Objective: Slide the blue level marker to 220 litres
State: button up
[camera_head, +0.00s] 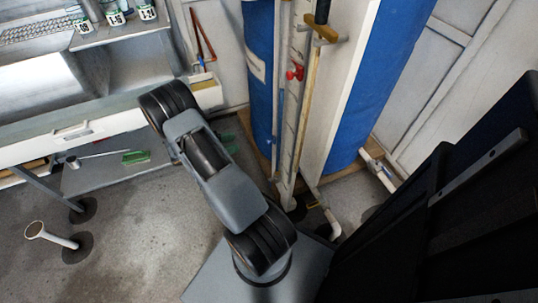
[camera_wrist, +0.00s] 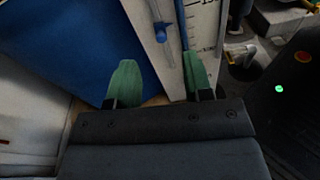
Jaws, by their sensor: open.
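A small blue piece (camera_wrist: 160,32), which looks like the level marker, sits on a narrow upright strip near the top of the wrist view. I cannot make out the marker in the head view. To its right is a white scale (camera_wrist: 205,22) with black ticks and numbers, one reading 15 or the start of a longer number. My gripper (camera_wrist: 162,82) is open and empty, its two green fingers apart. The blue piece lies beyond the fingertips, between their lines, not touching them. In the head view my gripper is mostly hidden behind my arm. The 220 mark is not readable.
Large blue tanks (camera_head: 258,70) flank the white gauge column (camera_head: 340,80) in the head view. A red knob (camera_head: 295,73) and a long yellow-brown bar (camera_head: 307,100) are on its front. A workbench (camera_head: 75,133) stands left. Pipes (camera_head: 325,212) run near the floor.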

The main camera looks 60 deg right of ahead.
jog(key=n+h+b, duration=0.1)
jog(key=b, duration=0.1)
send_near(269, 141)
jog(key=v, duration=0.4)
jog(key=f, duration=0.1)
jog(key=shift+n+h, duration=0.3)
jog(key=b+x, duration=0.3)
jog(key=x, duration=1.1)
jog(key=shift+f, duration=0.15)
grip_shut()
jog(key=shift+d, duration=0.15)
